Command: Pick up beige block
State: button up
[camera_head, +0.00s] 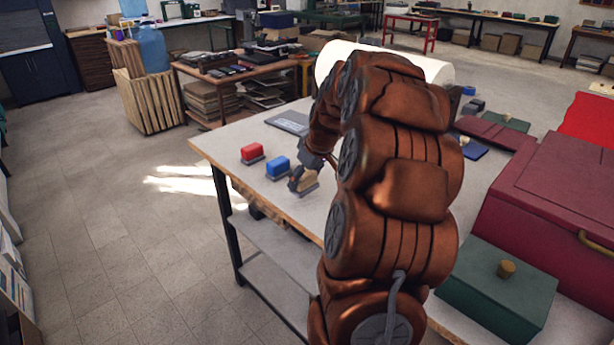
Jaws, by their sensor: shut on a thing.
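The beige block (309,187) is near the front left edge of the table (238,140), small in the head view and partly covered by my gripper (301,181). My gripper points down from the end of my copper-coloured arm, with its dark fingers shut on the beige block. I cannot tell whether the block touches the tabletop or is slightly above it. My arm hides part of the table behind and to the right of the block.
A blue block (277,168) and a red block (251,153) stand just left of the gripper. A grey flat item (290,122) lies behind them. A green box (495,285) and a large maroon box (550,195) take up the right side.

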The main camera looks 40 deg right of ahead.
jog(key=s+a+r+b, duration=0.1)
jog(key=s+a, duration=0.4)
jog(key=a, duration=0.5)
jog(key=shift+a+b, duration=0.35)
jog(key=shift+b, duration=0.3)
